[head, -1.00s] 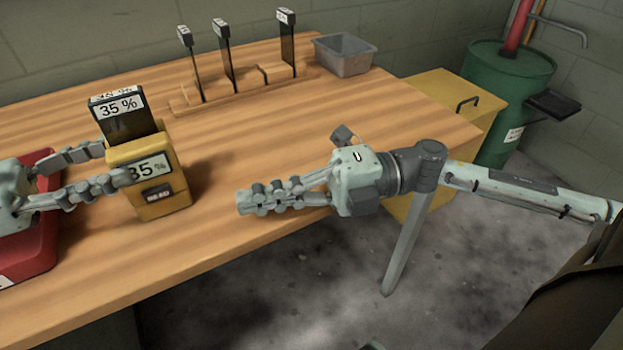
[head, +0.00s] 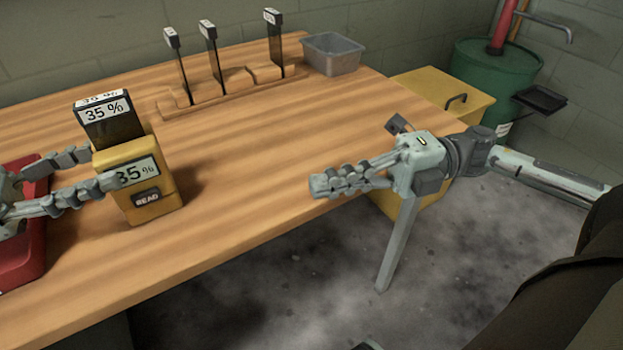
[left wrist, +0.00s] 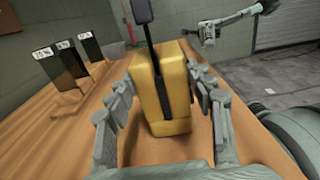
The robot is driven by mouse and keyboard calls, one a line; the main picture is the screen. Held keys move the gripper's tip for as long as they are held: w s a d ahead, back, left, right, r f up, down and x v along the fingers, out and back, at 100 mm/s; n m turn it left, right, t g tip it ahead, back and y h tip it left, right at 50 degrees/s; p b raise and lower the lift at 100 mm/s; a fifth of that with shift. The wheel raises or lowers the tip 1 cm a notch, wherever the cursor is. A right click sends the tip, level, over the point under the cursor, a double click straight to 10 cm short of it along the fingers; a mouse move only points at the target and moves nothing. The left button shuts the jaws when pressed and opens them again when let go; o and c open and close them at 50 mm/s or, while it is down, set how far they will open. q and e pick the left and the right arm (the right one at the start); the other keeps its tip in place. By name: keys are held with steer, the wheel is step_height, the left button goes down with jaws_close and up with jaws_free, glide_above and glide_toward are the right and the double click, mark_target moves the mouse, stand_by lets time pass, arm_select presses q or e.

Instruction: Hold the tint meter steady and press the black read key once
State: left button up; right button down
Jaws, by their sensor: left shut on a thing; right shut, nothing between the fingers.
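The yellow tint meter (head: 160,208) stands upright on the wooden bench at the left of the head view. Its display reads 35 %, and a dark tinted sample labelled 35 % (head: 108,122) stands in its top slot. The black read key (head: 147,198) is low on its front, uncovered. My left gripper (head: 105,165) is shut on the meter's sides, one finger crossing the display's left edge. The left wrist view shows the meter (left wrist: 178,90) between both fingers. My right gripper (head: 318,186) is shut and empty, well right of the meter near the bench's front edge.
A wooden rack (head: 205,98) with three tinted samples stands at the back, with a grey bin (head: 333,55) beside it. A red tray (head: 28,250) lies at the far left. A yellow cabinet (head: 425,90) and green drum (head: 495,75) stand right. The bench between meter and right gripper is clear.

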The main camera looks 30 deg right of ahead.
stand_by(0.4)
arm_select(q)
steer(key=o, duration=1)
steer(key=shift+c, duration=0.2)
